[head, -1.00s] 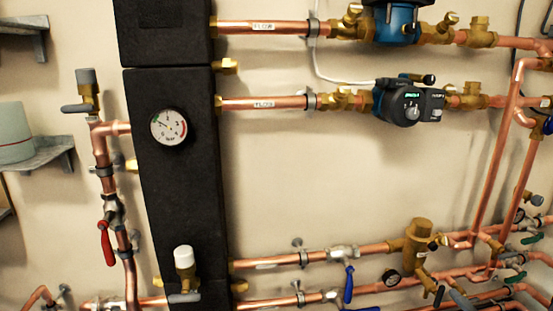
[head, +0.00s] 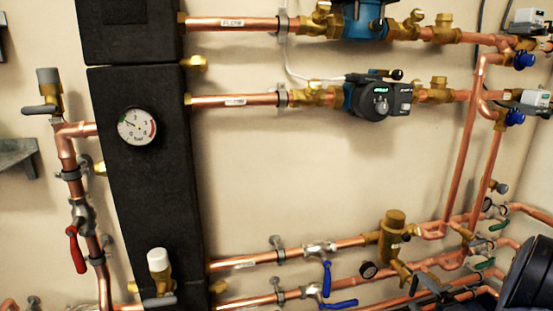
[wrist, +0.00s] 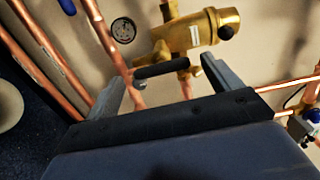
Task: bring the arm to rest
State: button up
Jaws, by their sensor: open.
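My gripper (wrist: 165,78) is open in the wrist view, its two grey fingers spread apart with nothing held between them. A black lever handle (wrist: 161,69) on a brass fitting (wrist: 200,30) shows between the fingers in the picture; I cannot tell how near it is or whether it touches. In the head view a dark rounded part of my arm (head: 530,272) is at the lower right corner, in front of the lower copper pipes.
Copper pipes (head: 345,243) cross the wall with a brass separator (head: 392,235), a small gauge (head: 369,270) and blue levers (head: 327,278). Pumps (head: 378,98) sit higher up. A black insulated block (head: 150,190) with a round gauge (head: 137,126) stands left. The middle wall is bare.

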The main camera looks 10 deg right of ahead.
jog(key=shift+w+a+f, duration=0.1)
jog(key=shift+w+a, duration=0.05)
jog(key=shift+w, duration=1)
jog(key=m, duration=0.5)
jog(key=shift+r, duration=0.25)
jog(key=shift+r+m+p, duration=0.2)
jog(key=shift+m+p, duration=0.7)
jog(key=shift+m, duration=0.2)
jog(key=m+p, duration=0.6)
jog(key=p, duration=0.1)
jog(key=shift+r, duration=0.1)
jog(key=m+p, duration=0.3)
jog(key=shift+d, duration=0.2)
jog(key=shift+f+m+p, duration=0.2)
jog(key=shift+m+p, duration=0.5)
jog(key=shift+m, duration=0.2)
